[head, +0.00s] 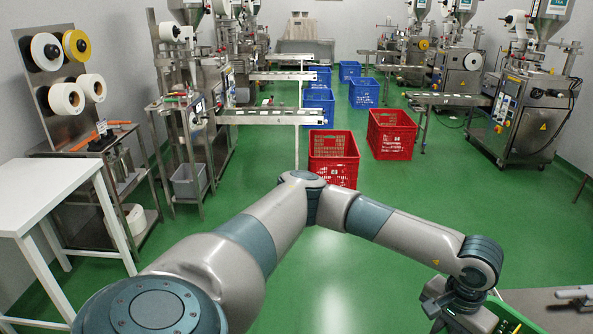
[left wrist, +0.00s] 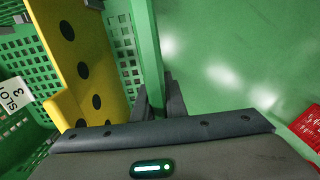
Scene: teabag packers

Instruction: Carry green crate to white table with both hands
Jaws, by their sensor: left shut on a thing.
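The green crate (head: 505,316) shows only in part at the bottom right of the head view. In the left wrist view its perforated green wall (left wrist: 121,45) fills the left side. A yellow piece with black dots and a label reading SLOT 3 are inside it. My left gripper (left wrist: 158,103) is shut on the crate's rim, one finger on each side of it. In the head view my left arm reaches across to the right. The white table (head: 45,185) stands at the left, its visible top bare. My right gripper is not in view.
Red crates (head: 391,134) and blue crates (head: 318,106) stand on the green floor ahead. Packing machines line both sides. A rack with tape rolls (head: 66,98) stands beyond the white table. A grey surface (head: 540,300) lies at the lower right. Floor in the middle is clear.

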